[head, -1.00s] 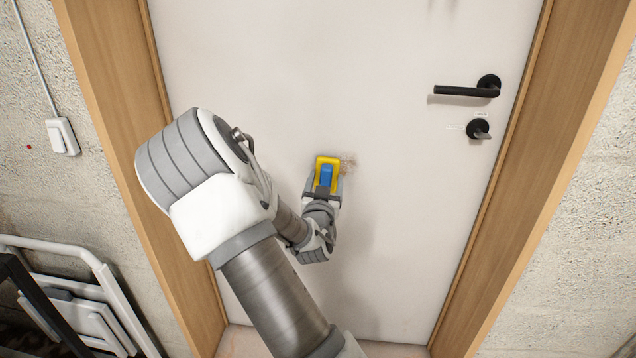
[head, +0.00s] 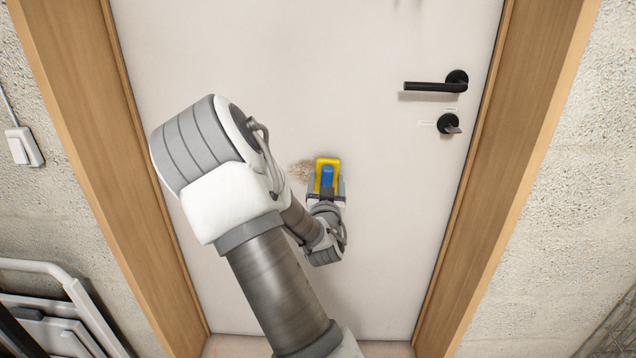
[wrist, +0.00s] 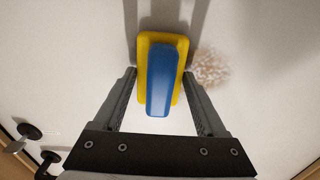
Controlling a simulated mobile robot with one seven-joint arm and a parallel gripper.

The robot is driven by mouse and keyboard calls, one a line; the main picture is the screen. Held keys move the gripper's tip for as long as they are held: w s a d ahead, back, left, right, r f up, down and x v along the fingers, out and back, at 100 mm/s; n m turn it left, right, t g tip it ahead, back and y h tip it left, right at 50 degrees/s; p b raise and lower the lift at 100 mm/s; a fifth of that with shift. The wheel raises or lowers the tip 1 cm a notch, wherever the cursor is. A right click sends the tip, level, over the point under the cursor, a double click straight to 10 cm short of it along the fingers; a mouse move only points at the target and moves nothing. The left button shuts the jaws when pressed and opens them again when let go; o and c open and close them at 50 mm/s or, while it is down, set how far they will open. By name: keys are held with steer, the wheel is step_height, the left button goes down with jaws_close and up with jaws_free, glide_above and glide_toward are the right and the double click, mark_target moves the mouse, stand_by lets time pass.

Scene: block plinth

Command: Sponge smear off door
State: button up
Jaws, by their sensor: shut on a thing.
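The sponge has a yellow pad (head: 320,164) and a blue grip (head: 327,178); it is against or very near the white door (head: 240,60), contact being hard to tell. My gripper (head: 326,190) is shut on the sponge. In the wrist view, the fingers flank the yellow pad (wrist: 146,45) and blue grip (wrist: 163,75). A brownish speckled smear (head: 300,170) shows on the door just left of the sponge in the head view. In the wrist view the smear (wrist: 209,68) is right of the sponge. Any part under the pad is hidden.
A black door lever (head: 435,86) and a lock knob (head: 449,124) stick out at the right. A wooden frame (head: 100,150) borders the door. Folded white-framed items (head: 60,310) lean at the lower left.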

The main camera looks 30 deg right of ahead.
mark_target(322, 166)
steer(key=shift+s+d+r+p, duration=0.35)
steer(key=shift+d+r+p, duration=0.05)
steer(key=shift+d+r, duration=0.45)
steer(key=shift+w+a+b, duration=0.15)
steer(key=shift+w+a, duration=1)
steer(key=shift+a, duration=0.55)
steer(key=shift+w+a+b, duration=0.1)
steer(key=shift+w+a, duration=1)
steer(key=shift+a, duration=0.55)
steer(key=shift+w+a+b, duration=0.15)
steer(key=shift+w+a, duration=1)
steer(key=shift+a, duration=0.55)
steer(key=shift+r+p, duration=0.4)
steer(key=shift+r, duration=0.35)
steer(key=shift+s+d+f+b, duration=0.1)
steer(key=shift+s+d+b, duration=0.35)
steer(key=shift+d, duration=0.3)
steer(key=shift+s+d, duration=0.65)
steer(key=shift+d, duration=0.4)
steer(key=shift+s+d, duration=0.7)
steer(key=shift+d, duration=0.35)
steer(key=shift+s+d, duration=0.65)
steer(key=shift+d, duration=0.4)
steer(key=shift+s+d, duration=0.95)
steer(key=shift+d, duration=0.3)
steer(key=shift+a, duration=0.1)
